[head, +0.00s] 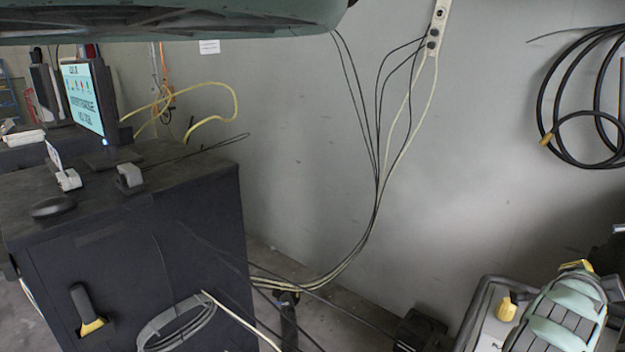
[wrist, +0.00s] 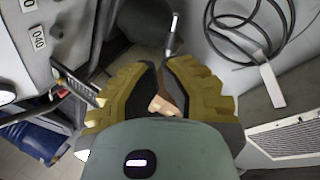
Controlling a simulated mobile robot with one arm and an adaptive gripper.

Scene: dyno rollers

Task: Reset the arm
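My gripper (wrist: 162,66) shows in the wrist view, with two ridged yellow fingers with dark inner pads beyond a grey-green housing. The fingertips are close together with only a narrow gap. A small tan patch (wrist: 165,106) shows between the finger bases; I cannot tell what it is. No object is visibly held at the tips. In the head view, I cannot make out my gripper's fingertips for certain.
A dark cabinet (head: 130,250) with a lit monitor (head: 84,97) stands at the left. Cables hang along the grey wall (head: 290,130), and a black hose coil (head: 590,95) hangs at the right. The wrist view shows a vent grille (wrist: 290,138) at the right.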

